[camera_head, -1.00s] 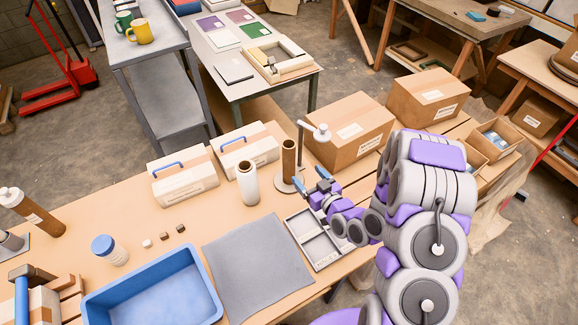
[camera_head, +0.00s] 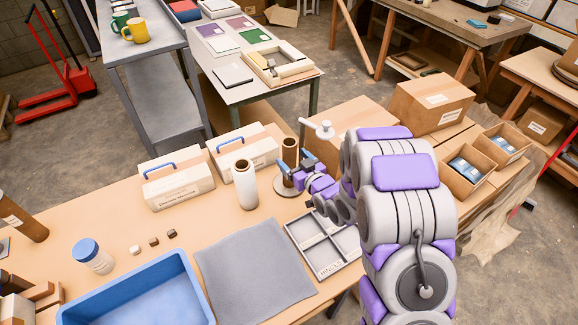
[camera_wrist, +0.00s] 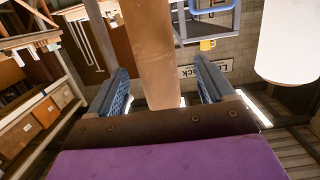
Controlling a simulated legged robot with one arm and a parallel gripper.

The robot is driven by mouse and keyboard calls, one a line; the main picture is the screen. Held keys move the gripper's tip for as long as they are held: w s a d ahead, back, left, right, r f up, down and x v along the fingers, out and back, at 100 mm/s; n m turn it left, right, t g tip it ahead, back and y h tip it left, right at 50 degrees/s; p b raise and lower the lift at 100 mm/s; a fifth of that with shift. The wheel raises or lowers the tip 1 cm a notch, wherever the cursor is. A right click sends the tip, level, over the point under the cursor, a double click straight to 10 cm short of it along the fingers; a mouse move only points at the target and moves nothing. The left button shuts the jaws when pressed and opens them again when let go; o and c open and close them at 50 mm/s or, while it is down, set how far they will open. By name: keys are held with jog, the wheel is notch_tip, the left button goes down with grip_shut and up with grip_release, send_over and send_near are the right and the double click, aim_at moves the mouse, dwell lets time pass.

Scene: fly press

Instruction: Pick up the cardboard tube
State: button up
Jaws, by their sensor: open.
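The brown cardboard tube (camera_head: 289,148) stands upright on a round base (camera_head: 287,192) at the back of the workbench, partly hidden by my gripper. My gripper (camera_head: 297,164) is open at the tube, with its blue fingers spread. In the wrist view, the tube (camera_wrist: 150,45) runs between the two fingers of my gripper (camera_wrist: 165,88). Gaps show between the tube and both fingers there.
A white roll (camera_head: 246,187) stands close left of the tube, and also shows in the wrist view (camera_wrist: 290,40). A holder with a white knob (camera_head: 323,130) rises behind. Cardboard boxes (camera_head: 345,122) stand right; a grey divided tray (camera_head: 322,247) lies in front.

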jog(key=shift+b+x, duration=0.5)
jog(key=shift+x, duration=2.3)
jog(key=shift+d+r, duration=0.1)
jog(key=shift+d, duration=0.05)
jog(key=c, duration=1)
